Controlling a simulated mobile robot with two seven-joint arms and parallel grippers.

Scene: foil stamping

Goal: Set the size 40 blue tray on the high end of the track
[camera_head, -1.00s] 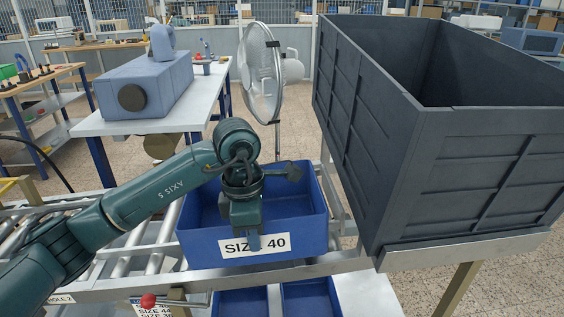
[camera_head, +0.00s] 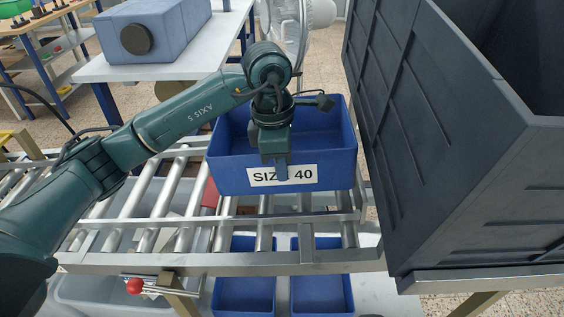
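The blue tray (camera_head: 333,150) with a white "SIZE 40" label is at the centre, upright and apparently empty. My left gripper (camera_head: 281,170) is shut on its front wall, with one finger down over the label and the other hidden inside. The tray is over the far part of the roller track (camera_head: 160,215), near its right end. Rollers show in front of and below it. I cannot tell whether its base touches them. My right gripper is not in view.
A large dark grey crate (camera_head: 450,150) stands close on the right. Two blue trays (camera_head: 245,285) sit below the track. A red-knobbed lever (camera_head: 135,286) is at the front rail. A fan (camera_head: 315,15) and a table with a blue-grey machine (camera_head: 165,35) stand behind.

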